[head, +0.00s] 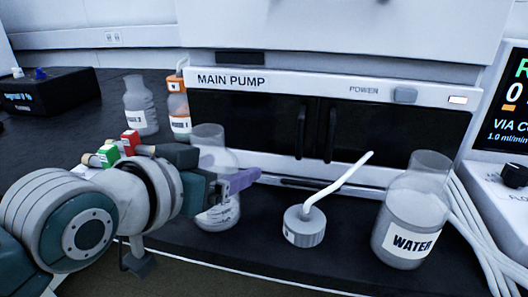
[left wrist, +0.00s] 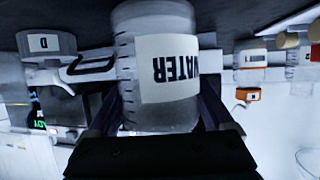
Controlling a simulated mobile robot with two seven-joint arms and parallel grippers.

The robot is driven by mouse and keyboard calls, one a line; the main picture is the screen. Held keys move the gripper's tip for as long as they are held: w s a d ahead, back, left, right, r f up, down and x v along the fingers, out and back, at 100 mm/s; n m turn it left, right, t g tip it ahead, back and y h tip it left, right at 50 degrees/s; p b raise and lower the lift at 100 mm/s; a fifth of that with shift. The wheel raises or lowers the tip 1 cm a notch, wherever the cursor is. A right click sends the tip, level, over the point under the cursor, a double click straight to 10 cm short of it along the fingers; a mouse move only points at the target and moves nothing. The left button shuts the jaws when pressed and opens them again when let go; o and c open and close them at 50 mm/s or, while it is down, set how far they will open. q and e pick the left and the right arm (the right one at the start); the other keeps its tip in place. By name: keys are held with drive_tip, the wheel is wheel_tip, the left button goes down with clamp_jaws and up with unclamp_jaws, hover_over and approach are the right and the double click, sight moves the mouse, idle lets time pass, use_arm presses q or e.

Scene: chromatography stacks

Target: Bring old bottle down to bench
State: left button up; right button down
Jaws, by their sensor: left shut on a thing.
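My left gripper (head: 232,184) is shut around the middle of a clear bottle (head: 218,214) in front of the main pump. The bottle is upright and uncapped, with its base at or just above the black bench (head: 262,222); I cannot tell if it touches. In the left wrist view the gripper (left wrist: 158,125) has its fingers on both sides of this bottle (left wrist: 125,75), whose WATER label appears upside down. A second clear bottle labelled WATER (head: 408,215) stands on the bench at right. My right gripper is not in view.
A grey cap with a white tube (head: 305,227) rests on the bench between the two bottles. The MAIN PUMP unit (head: 345,80) stands behind. An orange-capped bottle (head: 179,110) and a clear bottle (head: 139,105) stand at left. White tubes (head: 470,220) run at right.

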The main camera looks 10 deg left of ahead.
use_arm(q)
drive_tip(key=shift+f, duration=0.15)
drive_tip(key=o, duration=1.4)
drive_tip(key=shift+c, duration=0.2)
drive_tip(key=shift+s+r+p, duration=0.25)
drive_tip(key=shift+r+p, duration=0.05)
drive_tip(key=p+v, duration=0.4)
drive_tip(key=v, duration=0.7)
drive_tip(key=s+a+f+g+y, duration=0.1)
drive_tip(key=s+f+g, duration=0.2)
drive_tip(key=s, duration=0.5)
drive_tip(key=s+a+f+g+y, duration=0.1)
drive_tip(key=s+a+f+g, duration=0.1)
drive_tip(key=s+g, duration=0.4)
drive_tip(key=s+f, duration=0.1)
drive_tip(key=s, duration=0.1)
drive_tip(key=shift+s+f+n+y, duration=0.3)
drive_tip(key=shift+s+y, duration=0.05)
drive_tip(key=shift+y, duration=0.05)
